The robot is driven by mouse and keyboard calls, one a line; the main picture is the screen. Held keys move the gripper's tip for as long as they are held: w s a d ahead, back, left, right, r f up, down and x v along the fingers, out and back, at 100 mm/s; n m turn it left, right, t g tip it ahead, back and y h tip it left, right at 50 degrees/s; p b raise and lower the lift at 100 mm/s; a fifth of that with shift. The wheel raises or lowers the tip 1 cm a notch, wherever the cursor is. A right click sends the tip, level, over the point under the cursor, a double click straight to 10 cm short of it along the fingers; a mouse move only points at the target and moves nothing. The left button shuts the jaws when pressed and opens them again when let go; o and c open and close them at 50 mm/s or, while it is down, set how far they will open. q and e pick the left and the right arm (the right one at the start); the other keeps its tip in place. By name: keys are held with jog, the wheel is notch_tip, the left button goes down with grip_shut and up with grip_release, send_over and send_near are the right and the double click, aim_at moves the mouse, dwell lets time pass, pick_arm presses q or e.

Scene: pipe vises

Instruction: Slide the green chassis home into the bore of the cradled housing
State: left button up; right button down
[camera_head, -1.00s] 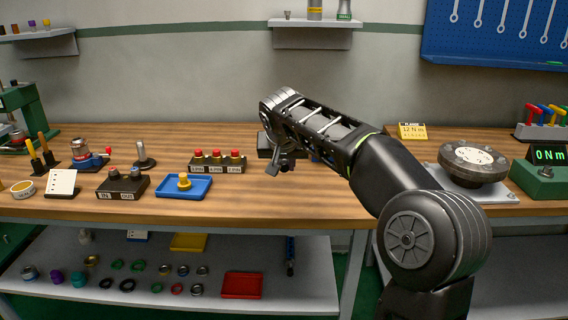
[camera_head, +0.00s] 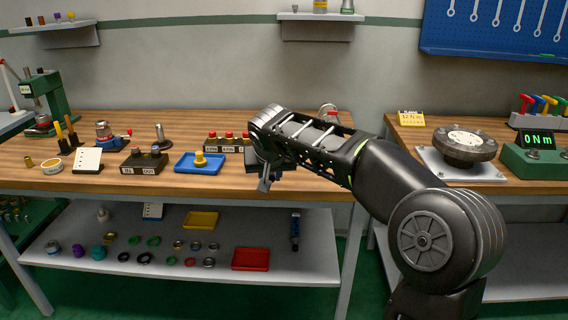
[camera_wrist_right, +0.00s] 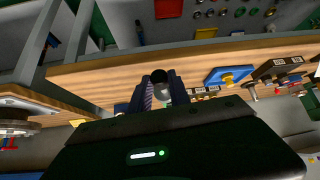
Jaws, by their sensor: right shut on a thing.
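My right gripper (camera_head: 268,180) is at the end of the arm reaching in from the right, over the front edge of the wooden bench; its fingers are mostly hidden in the head view. In the right wrist view the gripper (camera_wrist_right: 160,92) is shut on a grey piece with a dark round end (camera_wrist_right: 159,76). The cradled housing cannot be made out in either view; my arm covers part of the bench. My left gripper is not in view.
A blue tray (camera_head: 185,168) with a yellow knob and a red-button box (camera_head: 212,143) stand left of my gripper. A dark double-socket block (camera_head: 142,162) is farther left. A round metal fixture (camera_head: 465,147) and a green display unit (camera_head: 536,155) stand right. The lower shelf (camera_head: 330,262) holds loose rings.

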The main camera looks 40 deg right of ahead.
pick_arm(q)
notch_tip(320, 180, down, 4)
jog(key=b, duration=0.4)
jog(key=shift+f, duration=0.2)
pick_arm(e)
jog(key=s+a+f+n+y, duration=0.2)
jog(key=a+f+n, duration=0.1)
jog(key=a+f, duration=0.5)
jog(key=s+a+f+n+t+y, duration=0.1)
jog(key=s+a+f+n, duration=0.1)
jog(key=a+f, duration=0.6)
jog(key=s+a, duration=0.1)
jog(key=a, duration=0.3)
jog(key=shift+s+n+y, duration=0.25)
jog(key=shift+n+y, duration=0.15)
jog(key=shift+r, duration=0.1)
